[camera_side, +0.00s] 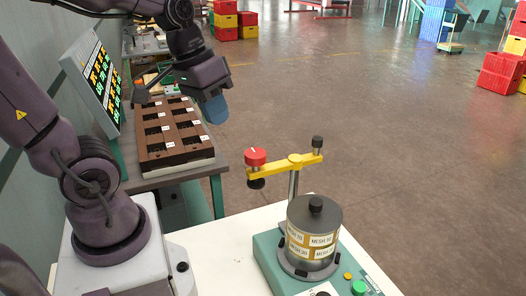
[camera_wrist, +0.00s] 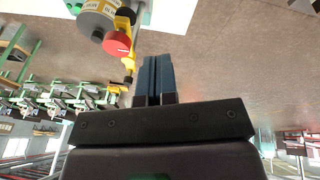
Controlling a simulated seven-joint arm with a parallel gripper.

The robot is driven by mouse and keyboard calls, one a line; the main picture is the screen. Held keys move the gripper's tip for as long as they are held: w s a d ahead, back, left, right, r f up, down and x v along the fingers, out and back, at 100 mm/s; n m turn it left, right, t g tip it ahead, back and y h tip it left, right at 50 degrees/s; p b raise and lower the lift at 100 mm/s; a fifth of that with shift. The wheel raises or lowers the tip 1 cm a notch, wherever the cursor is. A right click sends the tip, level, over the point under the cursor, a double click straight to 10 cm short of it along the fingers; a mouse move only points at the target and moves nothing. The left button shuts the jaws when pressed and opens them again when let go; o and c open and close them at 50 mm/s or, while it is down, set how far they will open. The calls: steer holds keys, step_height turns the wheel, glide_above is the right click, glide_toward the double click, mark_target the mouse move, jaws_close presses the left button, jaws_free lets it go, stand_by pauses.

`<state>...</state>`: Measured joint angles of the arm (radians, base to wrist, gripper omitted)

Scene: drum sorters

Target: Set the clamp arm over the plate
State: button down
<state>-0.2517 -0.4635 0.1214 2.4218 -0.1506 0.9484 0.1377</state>
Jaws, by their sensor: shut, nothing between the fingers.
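The yellow clamp arm (camera_side: 285,165) sits on a metal post and points to the left, with a red knob (camera_side: 255,156) and a black pad under its left end. It is beside the drum, not over it. No separate plate can be made out. In the wrist view the red knob (camera_wrist: 117,43) and drum (camera_wrist: 95,18) show at the upper left. My gripper (camera_side: 215,109) is shut and empty, high to the left of the clamp; its blue fingers (camera_wrist: 157,75) touch each other.
A brown compartment rack (camera_side: 172,150) stands on a side table below a tilted display (camera_side: 92,75). The green base has coloured buttons (camera_side: 358,287) at front right. The white table (camera_side: 215,250) is clear left of the base. Crates stand far back.

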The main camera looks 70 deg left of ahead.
mark_target(259, 151)
steer(key=w+a+m+t+h, duration=0.1)
steer(key=w+a+m+h, duration=0.2)
steer(key=a+m+h, duration=0.1)
steer(key=shift+a+m+h, duration=0.3)
steer(key=shift+a+h, duration=0.1)
steer(key=shift+a, duration=0.45)
steer(key=shift+f, duration=0.15)
steer(key=shift+w+d+f, duration=0.65)
steer(key=shift+d+f, duration=0.65)
steer(key=shift+d, duration=0.15)
steer(key=shift+w+d+f, duration=0.6)
steer(key=shift+d+f, duration=0.7)
steer(key=shift+d, duration=0.2)
steer(key=shift+w+d+f, duration=0.65)
steer(key=shift+d+f, duration=0.65)
steer(key=shift+d, duration=0.15)
